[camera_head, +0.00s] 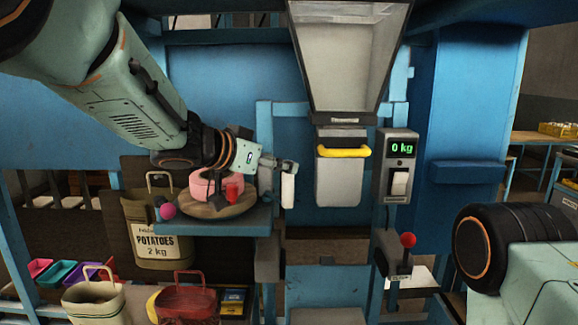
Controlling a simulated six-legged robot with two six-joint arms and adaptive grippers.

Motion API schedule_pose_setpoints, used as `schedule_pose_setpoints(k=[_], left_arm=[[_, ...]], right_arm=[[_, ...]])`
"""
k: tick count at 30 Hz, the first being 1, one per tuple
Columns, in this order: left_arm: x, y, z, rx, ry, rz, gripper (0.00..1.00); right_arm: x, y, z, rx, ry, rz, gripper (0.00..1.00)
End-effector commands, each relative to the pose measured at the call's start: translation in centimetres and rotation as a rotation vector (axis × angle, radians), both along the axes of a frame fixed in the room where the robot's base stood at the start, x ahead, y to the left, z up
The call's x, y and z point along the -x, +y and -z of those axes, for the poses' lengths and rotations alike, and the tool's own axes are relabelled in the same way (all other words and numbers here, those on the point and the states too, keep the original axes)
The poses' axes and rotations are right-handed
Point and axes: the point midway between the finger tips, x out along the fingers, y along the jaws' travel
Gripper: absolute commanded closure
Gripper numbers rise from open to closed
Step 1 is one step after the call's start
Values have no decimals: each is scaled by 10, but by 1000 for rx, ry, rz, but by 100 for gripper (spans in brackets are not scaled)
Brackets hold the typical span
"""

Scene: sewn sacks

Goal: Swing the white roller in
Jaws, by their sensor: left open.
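The white roller (288,190) stands upright at the right end of a small blue shelf, left of the grey hopper chute. My left gripper (289,168) reaches in from the left, just above the roller's top. It is open; I cannot tell whether a finger touches the roller. My right arm shows at the lower right edge, but its gripper is outside the view.
A pink ring-shaped object (203,184) sits on a round wooden plate (222,208) on the blue shelf (235,222). Right are a yellow-handled flap (343,152), a 0 kg display (401,148) and a red-knobbed lever (407,240).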

Motion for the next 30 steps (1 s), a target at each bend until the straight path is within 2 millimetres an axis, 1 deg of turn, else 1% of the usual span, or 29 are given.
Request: schedule_pose_setpoints(k=[3,9,19,20,30], left_arm=[[-13,-12,8,1,2,1,53],[-26,-22,14,0,0,1,53],[-31,-26,16,1,1,-1,53],[-31,-26,16,1,1,-1,55],[-31,-26,16,1,1,-1,84]], right_arm=[[0,0,-1,0,0,0,60],[0,0,-2,0,-1,0,60],[0,0,-3,0,0,0,60],[0,0,-3,0,0,0,60],[0,0,-2,0,-1,0,60]])
